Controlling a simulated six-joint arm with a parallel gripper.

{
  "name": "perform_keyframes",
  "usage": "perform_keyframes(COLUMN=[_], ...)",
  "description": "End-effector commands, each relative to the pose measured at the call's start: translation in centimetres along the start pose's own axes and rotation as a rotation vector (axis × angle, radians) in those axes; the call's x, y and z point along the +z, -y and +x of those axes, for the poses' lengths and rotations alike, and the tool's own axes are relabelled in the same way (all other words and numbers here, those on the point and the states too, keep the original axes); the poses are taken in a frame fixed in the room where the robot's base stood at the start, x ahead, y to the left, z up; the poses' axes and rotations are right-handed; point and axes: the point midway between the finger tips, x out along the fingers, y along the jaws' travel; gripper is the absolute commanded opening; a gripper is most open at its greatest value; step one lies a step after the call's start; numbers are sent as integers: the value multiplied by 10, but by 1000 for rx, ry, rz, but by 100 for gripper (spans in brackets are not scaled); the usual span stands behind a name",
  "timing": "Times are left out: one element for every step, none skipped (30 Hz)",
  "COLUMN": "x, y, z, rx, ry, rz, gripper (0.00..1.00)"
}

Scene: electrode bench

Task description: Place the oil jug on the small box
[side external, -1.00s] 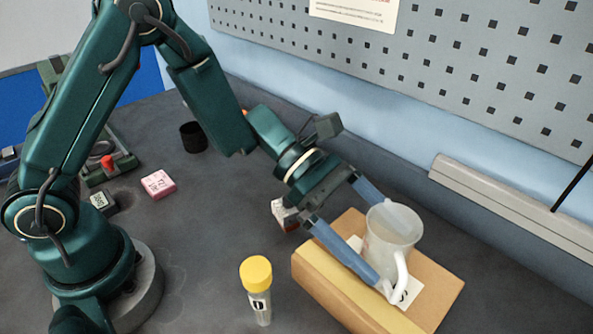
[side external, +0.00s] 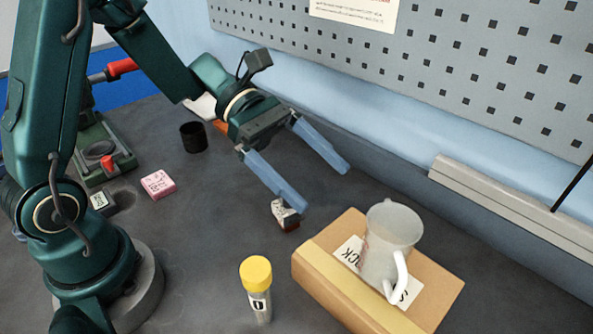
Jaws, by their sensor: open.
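The oil jug (side external: 388,238) is a translucent whitish jug with a white handle facing the front. It stands upright on the small box (side external: 325,287), a brown cardboard box with a tan tape strip and a white printed label. My gripper (side external: 327,188) is open and empty, with two blue fingers. It is up and to the left of the jug, clear of it and of the box.
A yellow-capped vial (side external: 257,289) stands left of the box. A small dark and white block (side external: 285,214) lies behind the box, near my lower finger in the picture. A pink box (side external: 158,184) and a black cup (side external: 194,137) are further left. A pegboard wall (side external: 460,60) bounds the back.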

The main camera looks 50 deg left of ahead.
Motion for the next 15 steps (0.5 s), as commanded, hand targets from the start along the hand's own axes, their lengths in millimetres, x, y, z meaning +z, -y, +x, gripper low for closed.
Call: perform_keyframes(x=[0, 1, 2, 3, 5, 7, 8, 9, 9, 8, 6, 4, 1, -2, -6], y=[0, 2, 5, 9, 14, 22, 30, 38, 49, 58, 66, 75, 82, 88, 94], z=[-2, -3, -4, -4, -4, -4, -5, -6, -8, -10, -12, -16, -20, -24, -30], rx=[0, -4, -14, -25, -39, -64, -85, -109, -143, -170, -197, -233, -259, -285, -318], ry=[-3, -9, -21, -36, -55, -89, -121, -156, -210, -252, -298, -358, -405, -451, -515], rz=[5, 15, 40, 67, 103, 166, 223, 287, 383, 458, 537, 640, 717, 794, 894], gripper=[100, 100, 100, 100, 100, 100, 100, 100, 100, 100, 100, 100, 100, 100, 100])
